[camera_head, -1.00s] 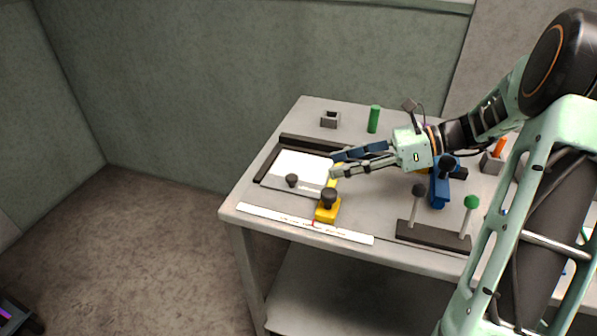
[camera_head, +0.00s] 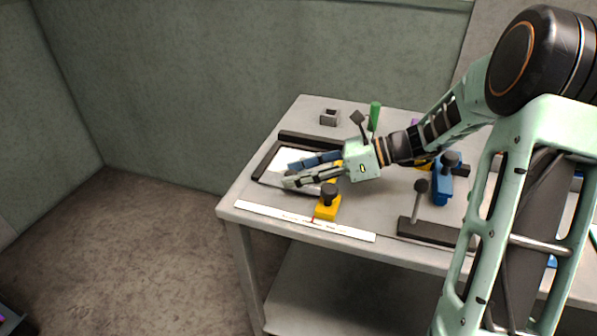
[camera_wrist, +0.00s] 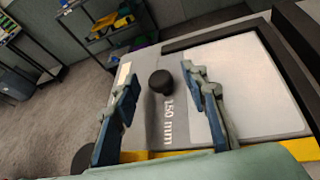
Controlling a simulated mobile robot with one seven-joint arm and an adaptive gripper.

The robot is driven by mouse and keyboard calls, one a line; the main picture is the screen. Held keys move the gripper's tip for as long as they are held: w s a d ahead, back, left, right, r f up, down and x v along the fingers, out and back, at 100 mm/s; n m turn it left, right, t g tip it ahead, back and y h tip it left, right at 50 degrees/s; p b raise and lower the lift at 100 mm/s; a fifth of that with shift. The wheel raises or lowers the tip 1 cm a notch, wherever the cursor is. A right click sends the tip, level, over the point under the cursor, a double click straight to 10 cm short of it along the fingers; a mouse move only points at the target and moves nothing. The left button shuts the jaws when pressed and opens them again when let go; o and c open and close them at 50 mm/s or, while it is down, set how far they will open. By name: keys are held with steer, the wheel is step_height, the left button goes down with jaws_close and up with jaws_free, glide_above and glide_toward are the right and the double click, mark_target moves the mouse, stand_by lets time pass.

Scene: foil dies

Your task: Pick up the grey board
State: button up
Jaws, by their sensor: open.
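The grey board (camera_wrist: 155,130) shows in the wrist view as a flat grey strip marked "150 mm" with a round black knob (camera_wrist: 161,82) standing on it. It lies along the edge of a white sheet (camera_wrist: 245,90). My gripper (camera_wrist: 156,73) is open, with one finger on either side of the knob and nothing held. I cannot tell whether the fingers touch the board. In the head view my gripper (camera_head: 288,174) reaches over the white sheet from the right and hides the knob and most of the board.
A dark frame (camera_head: 310,139) edges the sheet's area. A yellow block with a black knob (camera_head: 328,209) stands close in front of my gripper. A white ruler (camera_head: 300,222) lies along the table's front edge. A green cylinder (camera_head: 374,115) and grey block (camera_head: 329,117) stand behind.

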jaws_close()
steer(key=shift+r, duration=0.1)
stand_by(0.3)
